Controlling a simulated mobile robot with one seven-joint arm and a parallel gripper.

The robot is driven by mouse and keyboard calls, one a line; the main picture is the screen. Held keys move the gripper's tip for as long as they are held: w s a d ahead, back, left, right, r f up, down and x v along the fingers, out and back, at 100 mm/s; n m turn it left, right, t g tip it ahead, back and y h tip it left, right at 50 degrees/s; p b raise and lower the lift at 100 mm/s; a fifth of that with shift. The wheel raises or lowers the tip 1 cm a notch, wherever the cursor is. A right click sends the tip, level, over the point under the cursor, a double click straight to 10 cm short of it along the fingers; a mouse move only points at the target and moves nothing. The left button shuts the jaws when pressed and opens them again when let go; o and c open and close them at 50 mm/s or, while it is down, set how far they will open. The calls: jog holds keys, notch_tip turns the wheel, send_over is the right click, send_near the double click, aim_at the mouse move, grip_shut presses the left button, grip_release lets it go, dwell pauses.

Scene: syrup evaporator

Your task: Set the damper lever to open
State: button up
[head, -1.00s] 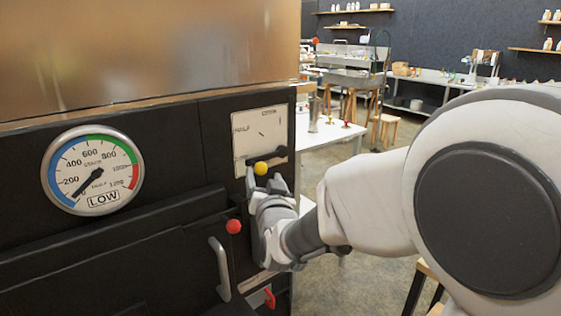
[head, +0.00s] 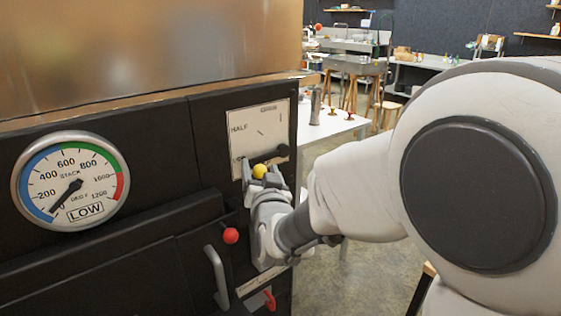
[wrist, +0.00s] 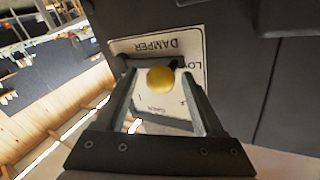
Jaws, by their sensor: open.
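The damper lever has a yellow knob (head: 259,171) and a dark arm running right to its pivot. It lies nearly level in front of the white damper plate (head: 258,118), low on the plate. The plate reads HALF at left and has a mark at top right; its lower-left label is partly hidden. My gripper (head: 261,179) is open at the knob, with a finger on either side. In the wrist view the knob (wrist: 160,79) sits between the open fingertips, with gaps on both sides. Whether a finger touches it cannot be told.
A stack gauge (head: 70,181) reading LOW is at left. A red knob (head: 231,236), a door handle (head: 217,277) and a small red lever (head: 269,300) are below the plate. A white table (head: 330,127) stands behind to the right, with open floor beside it.

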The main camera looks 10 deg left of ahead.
dwell(0.3)
grip_shut()
jog(key=shift+w+d, duration=0.1)
jog(key=shift+d, duration=0.05)
dwell(1.1)
